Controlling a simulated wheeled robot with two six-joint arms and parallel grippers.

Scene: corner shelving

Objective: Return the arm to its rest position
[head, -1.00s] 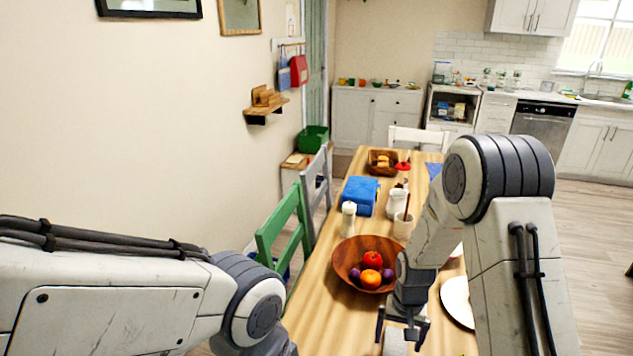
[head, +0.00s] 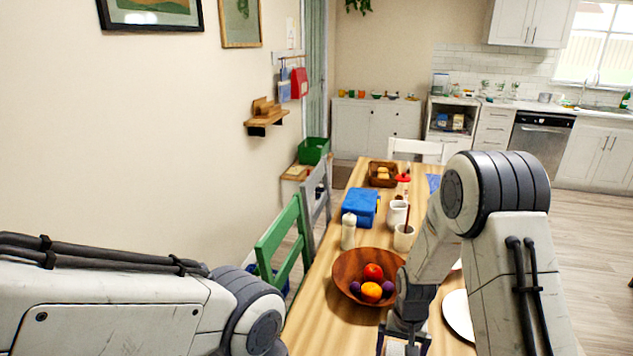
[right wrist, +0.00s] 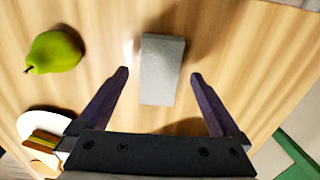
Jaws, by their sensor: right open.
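My right gripper (head: 405,342) hangs over the near part of the wooden table, low in the head view and partly cut off by the frame edge. In the right wrist view its two dark fingers (right wrist: 159,73) are spread open. A plain grey block (right wrist: 162,68) lies on the table, seen between the fingertips with a gap on each side. I cannot tell how far above it the fingers are. My left arm enters the head view at lower left, and its gripper is out of the frame.
A brown bowl of fruit (head: 345,268) stands left of my right gripper, with a white plate (head: 457,314) to the right. A pear (right wrist: 55,52) lies near the block. A green chair (head: 283,240) is at the table's left side. A blue box (head: 361,205) stands farther back.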

